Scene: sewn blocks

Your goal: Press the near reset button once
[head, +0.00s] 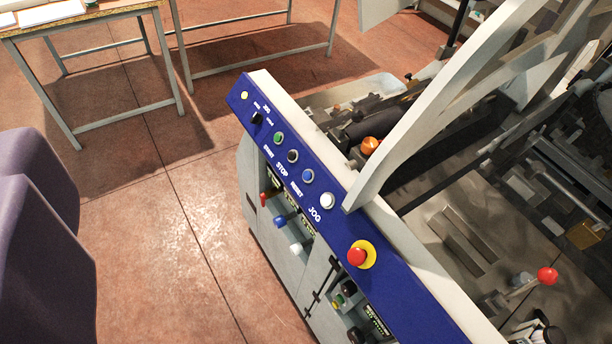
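A blue push button (308,176) sits on the sloping blue control panel (400,293) of a machine, in the middle of the view. The label RESET (296,189) is printed beside it. It is the only reset button I can make out. A black button (293,156) by the word STOP is up and left of it, and a white button (327,200) by JOG is down and right. Nothing touches the blue button. My gripper is not in view.
A red emergency-stop knob (357,257) on a yellow disc stands out lower on the panel. A slanted pale machine arm (440,100) rises close on the right. Purple rounded shapes (45,250) fill the left edge. Open tiled floor (180,240) lies left of the machine.

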